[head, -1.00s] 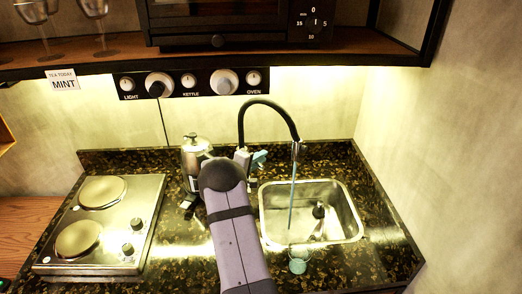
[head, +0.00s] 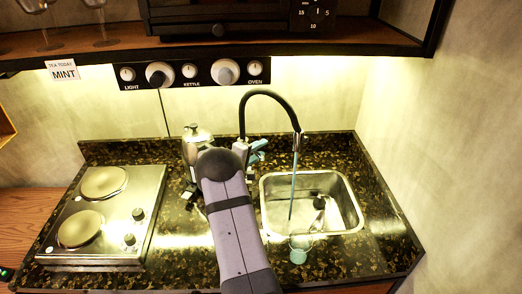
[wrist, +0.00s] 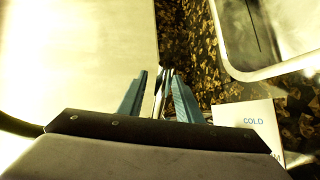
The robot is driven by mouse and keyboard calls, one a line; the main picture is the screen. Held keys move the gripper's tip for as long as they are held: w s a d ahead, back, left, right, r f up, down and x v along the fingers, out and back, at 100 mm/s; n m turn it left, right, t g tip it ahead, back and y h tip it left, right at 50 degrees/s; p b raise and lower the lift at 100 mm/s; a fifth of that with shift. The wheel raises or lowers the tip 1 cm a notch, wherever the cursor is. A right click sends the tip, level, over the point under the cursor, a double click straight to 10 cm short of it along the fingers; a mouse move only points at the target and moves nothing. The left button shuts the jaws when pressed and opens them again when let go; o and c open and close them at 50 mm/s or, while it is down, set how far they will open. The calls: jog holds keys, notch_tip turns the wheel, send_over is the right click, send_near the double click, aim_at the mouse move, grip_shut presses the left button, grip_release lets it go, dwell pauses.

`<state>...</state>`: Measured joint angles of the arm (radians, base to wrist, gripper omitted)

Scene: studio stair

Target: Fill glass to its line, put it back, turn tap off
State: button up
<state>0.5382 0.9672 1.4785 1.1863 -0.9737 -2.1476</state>
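The black gooseneck tap (head: 244,110) arches over the steel sink (head: 352,215), and a thin blue stream of water (head: 292,190) runs from its spout into the basin. The glass (head: 300,246) stands upright on the counter in front of the sink, with blue-green liquid low in it. Its line and exact level are too small to tell. My gripper (head: 259,151) is beside the tap base, partly hidden by my arm. In the wrist view my gripper (wrist: 158,92) has its blue fingers apart, with a slim metal bar (wrist: 160,95), seemingly the tap lever, between them.
A metal kettle (head: 192,145) stands left of the tap, close to my arm. A two-plate hob (head: 150,200) is on the left of the dark counter (head: 385,250). A shelf (head: 380,45) overhangs the back. A COLD card (wrist: 250,125) lies near the sink edge.

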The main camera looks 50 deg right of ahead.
aim_at(254, 153)
jog(key=shift+b+v, duration=0.8)
jog(key=shift+v, duration=2.3)
jog(key=o, duration=0.9)
